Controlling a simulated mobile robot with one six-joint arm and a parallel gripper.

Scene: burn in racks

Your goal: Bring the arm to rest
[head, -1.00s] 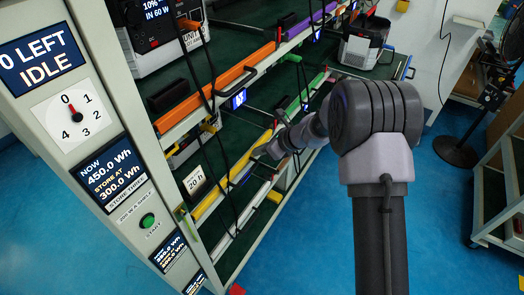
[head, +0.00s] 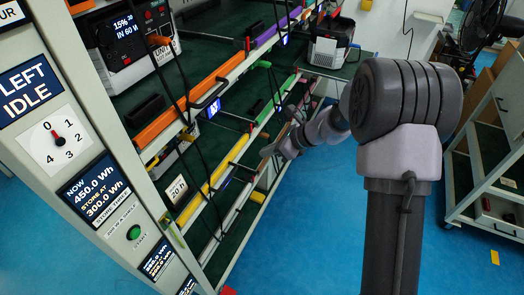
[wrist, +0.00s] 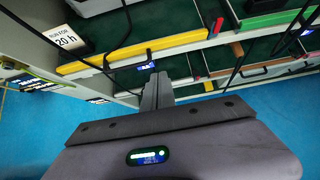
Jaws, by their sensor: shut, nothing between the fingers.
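My arm reaches out from the right of the head view toward the rack. My gripper (head: 268,152) is at its far end, in front of the lower shelves, small and partly dark there. In the wrist view my gripper (wrist: 157,78) points at the rack with its fingers together and nothing between them. The yellow shelf edge (wrist: 150,52) lies just beyond the fingertips in the picture. Whether the fingers touch the rack cannot be told.
The rack panel (head: 75,165) at left has a dial, screens and a green button (head: 134,232). Dark cables (head: 181,75) hang before the shelves. A black-and-white unit (head: 328,45) stands at the back. A trolley (head: 490,165) and a fan (head: 483,25) stand at right. Blue floor (head: 315,215) is open between.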

